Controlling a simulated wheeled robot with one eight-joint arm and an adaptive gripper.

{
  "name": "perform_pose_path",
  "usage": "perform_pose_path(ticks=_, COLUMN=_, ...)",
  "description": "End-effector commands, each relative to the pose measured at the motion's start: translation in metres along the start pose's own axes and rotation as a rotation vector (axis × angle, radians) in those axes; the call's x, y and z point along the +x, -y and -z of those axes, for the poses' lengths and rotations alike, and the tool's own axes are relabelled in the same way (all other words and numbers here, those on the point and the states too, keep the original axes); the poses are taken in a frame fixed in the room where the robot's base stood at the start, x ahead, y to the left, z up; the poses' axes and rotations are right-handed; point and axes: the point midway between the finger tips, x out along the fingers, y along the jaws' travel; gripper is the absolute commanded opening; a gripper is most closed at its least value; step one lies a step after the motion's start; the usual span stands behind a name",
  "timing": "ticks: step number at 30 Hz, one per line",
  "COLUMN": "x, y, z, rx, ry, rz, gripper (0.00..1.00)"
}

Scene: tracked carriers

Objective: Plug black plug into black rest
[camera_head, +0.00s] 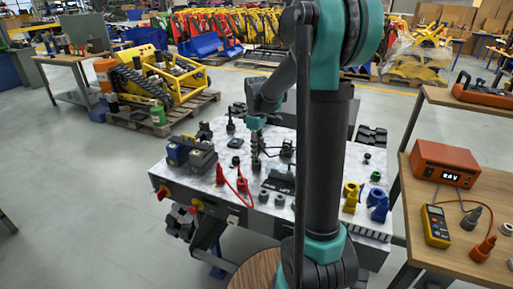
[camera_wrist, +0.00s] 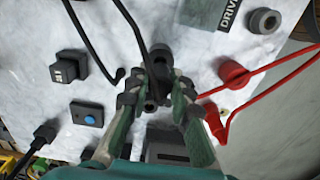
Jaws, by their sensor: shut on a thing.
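In the wrist view my gripper (camera_wrist: 166,88) points down at the marbled panel top, its fingers close together around a dark piece, the black plug (camera_wrist: 151,102). A black cable (camera_wrist: 133,35) runs to the fingers from the top edge. Just beyond the fingertips is a round black socket-like piece (camera_wrist: 160,54), partly hidden; I cannot tell whether the plug touches it or whether it is the black rest. In the head view my gripper (camera_head: 256,160) is over the middle of the panel top (camera_head: 215,140), too small to show the plug clearly.
Red plugs (camera_wrist: 234,74) with red cables sit right of my gripper in the wrist view. A black block (camera_wrist: 68,67) and a blue-button box (camera_wrist: 86,114) lie left. In the head view, yellow (camera_head: 351,196) and blue (camera_head: 378,204) holders stand at the panel's right.

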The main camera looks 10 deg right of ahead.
Motion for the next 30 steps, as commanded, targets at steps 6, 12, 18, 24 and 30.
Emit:
perform_pose_path(ticks=6, x=0.005, y=0.0, z=0.0, rx=0.0, ry=0.0, rz=0.0, gripper=0.0)
perform_pose_path(ticks=12, x=0.01, y=0.0, z=0.0, rx=0.0, ry=0.0, rz=0.0, gripper=0.0)
perform_pose_path(ticks=18, x=0.014, y=0.0, z=0.0, rx=0.0, ry=0.0, rz=0.0, gripper=0.0)
perform_pose_path(ticks=24, x=0.019, y=0.0, z=0.0, rx=0.0, ry=0.0, rz=0.0, gripper=0.0)
perform_pose_path(ticks=30, x=0.023, y=0.0, z=0.0, rx=0.0, ry=0.0, rz=0.0, gripper=0.0)
